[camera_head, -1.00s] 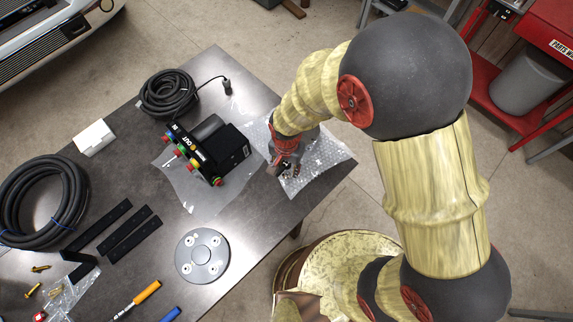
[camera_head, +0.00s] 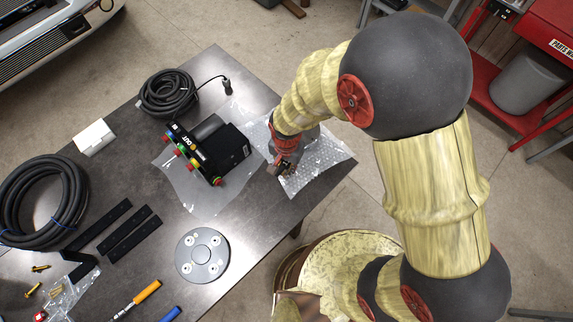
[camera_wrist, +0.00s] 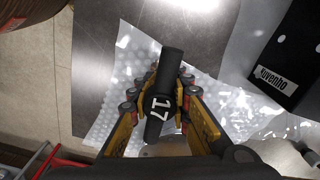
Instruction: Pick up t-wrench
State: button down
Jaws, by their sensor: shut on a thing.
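The t-wrench (camera_wrist: 172,72) shows in the wrist view as a black bar with a white "17" on it. My gripper (camera_wrist: 160,98) is shut on this bar, with a finger on each side of it. The rest of the wrench is hidden below the bar. In the head view my gripper (camera_head: 280,171) is low over the bubble wrap at the table's right corner, and the wrench is mostly hidden by the fingers. I cannot tell whether it is clear of the wrap.
Bubble wrap (camera_head: 325,160) lies under the gripper. To its left is a black device (camera_head: 232,148) with coloured connectors. A coiled cable (camera_head: 168,95), a grey round flange (camera_head: 202,256) and black bars (camera_head: 134,234) lie farther left. The table's edge is close by.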

aim_at(286, 164)
jog(key=shift+r, duration=0.15)
jog(key=shift+r, duration=0.25)
notch_tip(286, 164, up, 2)
jog(key=shift+w+r, duration=0.1)
jog(key=s+d+r, duration=0.3)
jog(key=s+r, duration=0.2)
jog(key=s, duration=0.1)
jog(key=s+d+r, duration=0.3)
jog(key=s+r, duration=0.2)
jog(key=s, duration=0.2)
jog(key=shift+p, duration=0.35)
jog(key=c, duration=2.3)
grip_release()
jog(key=shift+c, duration=1)
